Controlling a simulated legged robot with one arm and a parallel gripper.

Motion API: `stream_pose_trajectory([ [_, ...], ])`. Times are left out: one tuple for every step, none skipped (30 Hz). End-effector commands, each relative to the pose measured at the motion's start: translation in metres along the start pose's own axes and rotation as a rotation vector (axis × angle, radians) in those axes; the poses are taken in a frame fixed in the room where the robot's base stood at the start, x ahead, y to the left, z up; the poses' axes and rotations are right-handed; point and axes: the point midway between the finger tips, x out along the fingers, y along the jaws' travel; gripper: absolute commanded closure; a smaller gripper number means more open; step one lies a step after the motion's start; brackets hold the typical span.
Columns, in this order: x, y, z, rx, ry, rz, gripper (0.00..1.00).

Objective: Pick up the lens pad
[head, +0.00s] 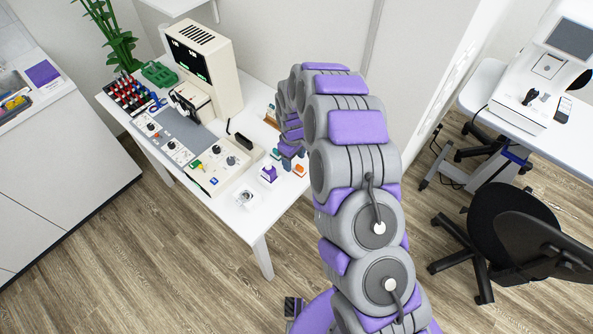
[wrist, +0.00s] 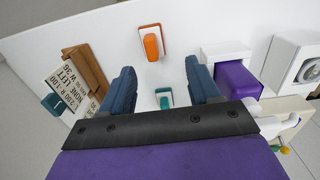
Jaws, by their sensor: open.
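No label marks the lens pad, so I cannot tell which small item it is. In the wrist view, an orange piece on a white base (wrist: 152,46) lies just beyond my fingertips. A teal piece on a white base (wrist: 165,99) shows between my fingers. A larger purple block on a white base (wrist: 238,80) stands right of my right finger. My gripper (wrist: 159,74) is open, with nothing seen between its blue fingers touching them. In the head view, my gripper (head: 291,152) is over the table's right end, near the orange piece (head: 299,170) and purple block (head: 268,174).
A wooden block with printed cards (wrist: 82,80) stands left of my fingers. A white box with a round opening (wrist: 297,62) stands at right. The white table (head: 225,217) also holds control panels (head: 220,164) and a cream machine (head: 208,65). A black chair (head: 520,235) stands at right.

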Motion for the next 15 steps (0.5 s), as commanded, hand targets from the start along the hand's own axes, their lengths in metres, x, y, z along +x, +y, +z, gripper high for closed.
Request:
stream_pose_trajectory([
  [0.007, 0.002, 0.002, 0.002, 0.001, -0.003, 0.38],
  [0.011, 0.002, 0.003, 0.002, 0.002, -0.004, 0.38],
  [0.017, 0.003, 0.004, 0.002, 0.004, -0.005, 0.38],
  [0.022, 0.003, 0.004, 0.002, 0.006, -0.006, 0.38],
  [0.026, 0.004, 0.005, 0.002, 0.007, -0.007, 0.38],
  [0.032, 0.005, 0.007, 0.002, 0.007, -0.009, 0.38],
  [0.036, 0.005, 0.008, 0.003, 0.007, -0.01, 0.38],
  [0.039, 0.005, 0.009, 0.003, 0.007, -0.011, 0.38],
  [0.042, 0.005, 0.009, 0.004, 0.007, -0.011, 0.38],
  [0.043, 0.005, 0.009, 0.004, 0.007, -0.01, 0.38],
  [0.044, 0.005, 0.008, 0.004, 0.006, -0.009, 0.38],
  [0.044, 0.004, 0.006, 0.004, 0.005, -0.008, 0.38],
  [0.044, 0.003, 0.005, 0.003, 0.004, -0.006, 0.38],
  [0.044, 0.002, 0.004, 0.003, 0.002, -0.005, 0.38],
  [0.044, 0.001, 0.002, 0.002, 0.001, -0.003, 0.38],
])
